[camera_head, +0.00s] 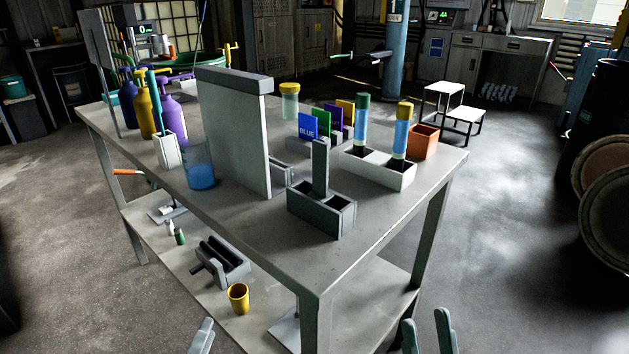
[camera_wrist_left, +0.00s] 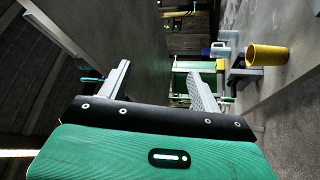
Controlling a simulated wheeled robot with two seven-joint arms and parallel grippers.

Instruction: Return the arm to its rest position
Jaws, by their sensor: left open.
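My left gripper shows as one pale fingertip (camera_head: 203,337) at the bottom edge of the head view, in front of the workbench (camera_head: 270,265). In the left wrist view my left gripper (camera_wrist_left: 158,84) has its two fingers spread wide with nothing between them. My right gripper (camera_head: 428,333) shows as two separate fingertips at the bottom edge, right of the front table leg, open and empty. Both grippers are below the tabletop's front corner and apart from the objects on it. Most of both arms is out of the frame.
The lower shelf holds a yellow cup (camera_head: 238,297) and a dark grey holder (camera_head: 222,262); the cup also shows in the left wrist view (camera_wrist_left: 266,55). The tabletop carries a grey upright panel (camera_head: 232,135), a dark slotted block (camera_head: 322,208) and several bottles.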

